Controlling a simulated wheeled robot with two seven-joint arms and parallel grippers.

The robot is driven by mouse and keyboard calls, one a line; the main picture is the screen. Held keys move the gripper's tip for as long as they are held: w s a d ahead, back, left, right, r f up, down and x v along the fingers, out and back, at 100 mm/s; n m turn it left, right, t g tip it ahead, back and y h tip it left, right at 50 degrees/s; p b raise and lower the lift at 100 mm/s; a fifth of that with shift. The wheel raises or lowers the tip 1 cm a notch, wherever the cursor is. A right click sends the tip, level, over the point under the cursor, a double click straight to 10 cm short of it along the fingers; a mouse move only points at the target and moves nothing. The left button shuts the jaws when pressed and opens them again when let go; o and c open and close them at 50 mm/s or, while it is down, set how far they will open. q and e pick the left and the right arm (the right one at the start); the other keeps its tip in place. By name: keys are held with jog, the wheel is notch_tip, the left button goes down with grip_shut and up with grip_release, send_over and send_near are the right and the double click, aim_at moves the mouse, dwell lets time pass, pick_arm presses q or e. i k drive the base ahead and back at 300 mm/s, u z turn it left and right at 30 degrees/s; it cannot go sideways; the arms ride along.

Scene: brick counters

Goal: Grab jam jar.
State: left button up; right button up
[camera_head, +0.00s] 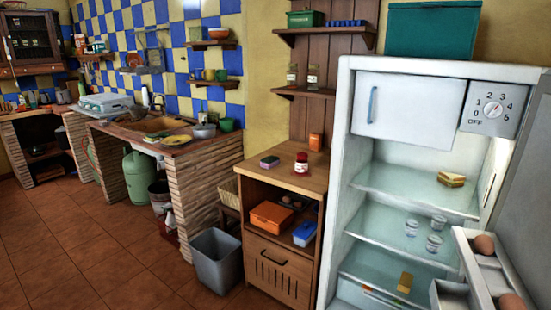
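A small jar with dark red contents and a pale label, which looks like the jam jar (301,163), stands upright on top of the wooden cabinet (285,176) left of the fridge. Nothing covers it. Two other jars stand on the wall shelf above: one jar (292,75) with pale contents and one jar (313,76) with greenish contents. Neither of my grippers shows in the head view, and nothing is seen touching the jam jar.
The open fridge (345,150) stands close on the right, its door (526,190) swung out with eggs in it. A grey bin (216,258) stands on the floor to the left. The tiled floor (110,270) is clear at front left.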

aim_at(301, 163)
jog(key=u, duration=0.5)
jog(key=i, duration=2.25)
jog(key=z, duration=0.3)
